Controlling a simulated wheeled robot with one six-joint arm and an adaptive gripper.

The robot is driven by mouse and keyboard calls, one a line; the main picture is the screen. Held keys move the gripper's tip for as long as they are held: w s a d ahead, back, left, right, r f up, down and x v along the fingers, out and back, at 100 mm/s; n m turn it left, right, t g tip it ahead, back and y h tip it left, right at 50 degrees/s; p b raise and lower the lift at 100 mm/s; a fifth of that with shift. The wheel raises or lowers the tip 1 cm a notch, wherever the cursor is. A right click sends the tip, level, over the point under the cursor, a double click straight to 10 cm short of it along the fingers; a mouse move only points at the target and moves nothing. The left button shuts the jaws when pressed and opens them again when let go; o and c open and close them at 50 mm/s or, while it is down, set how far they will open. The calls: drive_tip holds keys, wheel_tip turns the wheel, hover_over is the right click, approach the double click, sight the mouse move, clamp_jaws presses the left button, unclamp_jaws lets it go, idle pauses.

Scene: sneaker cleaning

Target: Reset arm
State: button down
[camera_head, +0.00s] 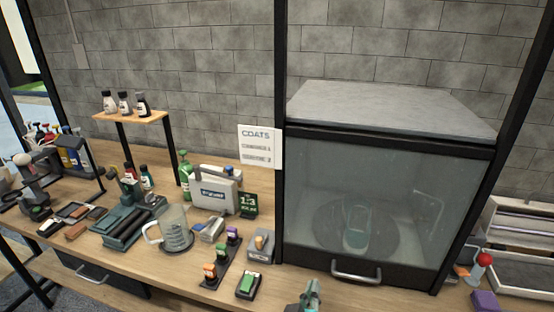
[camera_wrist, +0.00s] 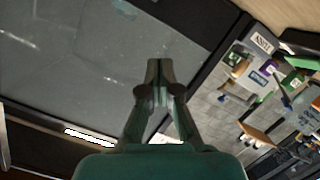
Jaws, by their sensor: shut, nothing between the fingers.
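My gripper (camera_wrist: 160,68) is shut and empty in the wrist view, its two green fingers meeting at the tips. In the head view the green tip of my gripper (camera_head: 312,288) shows at the bottom edge, in front of and below the cabinet's handle (camera_head: 357,274). It looks apart from the handle. The cabinet (camera_head: 465,150) has a dark frame and a glass front, which is closed. Behind the glass a grey-green object (camera_head: 355,238) rests on a round dark plate; its kind is hard to tell.
A wooden bench (camera_head: 185,268) left of the cabinet is crowded. A red-knobbed lever (camera_head: 484,259) and a purple block (camera_head: 486,301) stand at the right.

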drive_tip(key=s+d+f+n+y, duration=0.2)
drive_tip(key=s+d+f+y, duration=0.1)
drive_tip(key=s+f, duration=0.45)
drive_tip(key=s+d+f+n+y, duration=0.1)
drive_tip(key=s+d+f+y, duration=0.2)
drive_tip(key=s+f, duration=0.5)
drive_tip(key=s+d+r+m, duration=0.1)
drive_tip(key=s+r+m, duration=0.1)
drive_tip(key=s, duration=0.9)
drive_tip(key=s+d+r+m, duration=0.1)
drive_tip(key=s+r, duration=0.3)
drive_tip(key=s, duration=0.7)
drive_tip(key=shift+s+d+r+m, duration=0.3)
drive_tip(key=shift+d+m, duration=0.1)
drive_tip(key=shift+m, duration=0.5)
